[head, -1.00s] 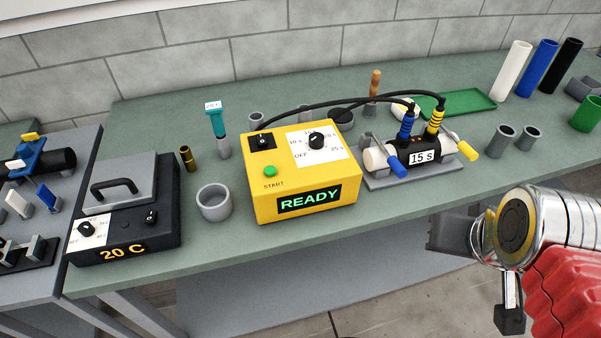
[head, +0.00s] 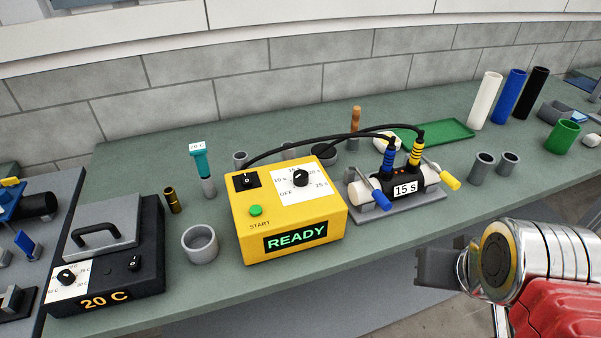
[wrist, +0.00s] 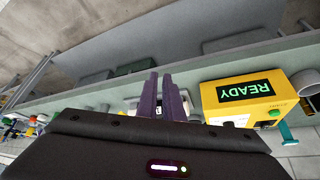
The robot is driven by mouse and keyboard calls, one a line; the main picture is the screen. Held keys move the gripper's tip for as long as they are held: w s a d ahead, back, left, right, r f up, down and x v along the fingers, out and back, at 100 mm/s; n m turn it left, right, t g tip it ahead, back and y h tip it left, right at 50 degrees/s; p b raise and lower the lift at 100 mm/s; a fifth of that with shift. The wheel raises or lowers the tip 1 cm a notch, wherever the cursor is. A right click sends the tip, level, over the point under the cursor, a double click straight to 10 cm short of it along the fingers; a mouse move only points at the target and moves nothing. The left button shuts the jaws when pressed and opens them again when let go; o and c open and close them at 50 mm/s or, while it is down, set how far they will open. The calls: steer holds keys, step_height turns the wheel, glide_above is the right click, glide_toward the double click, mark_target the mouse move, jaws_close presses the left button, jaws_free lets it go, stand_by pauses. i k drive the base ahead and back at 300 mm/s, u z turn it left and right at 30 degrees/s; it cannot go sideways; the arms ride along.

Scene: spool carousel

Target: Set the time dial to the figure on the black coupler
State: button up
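The time dial (head: 301,178) is a black knob on a white plate atop the yellow box (head: 256,235), which reads READY. Figures and OFF ring the knob; which one its pointer marks is too small to tell. The black coupler (head: 392,178) lies on a grey stand right of the box, labelled 15 S (head: 405,190). Blue and yellow plugs stand in it. My gripper shows in the wrist view as two purple fingers (wrist: 160,75), a narrow gap between them and nothing held. It is apart from the box, which is at right there (wrist: 207,98).
Black cables (head: 335,138) arch from the box to the plugs. A grey cup (head: 200,243) stands left of the box, and a black 20 C unit (head: 105,280) farther left. Grey cups (head: 482,168) and coloured tubes stand at right. The bench front edge lies between my arm and the box.

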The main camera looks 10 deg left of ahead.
mark_target(300, 178)
steer(key=u, duration=1.1)
steer(key=k, duration=0.7)
steer(key=u, duration=0.4)
steer(key=i, duration=1)
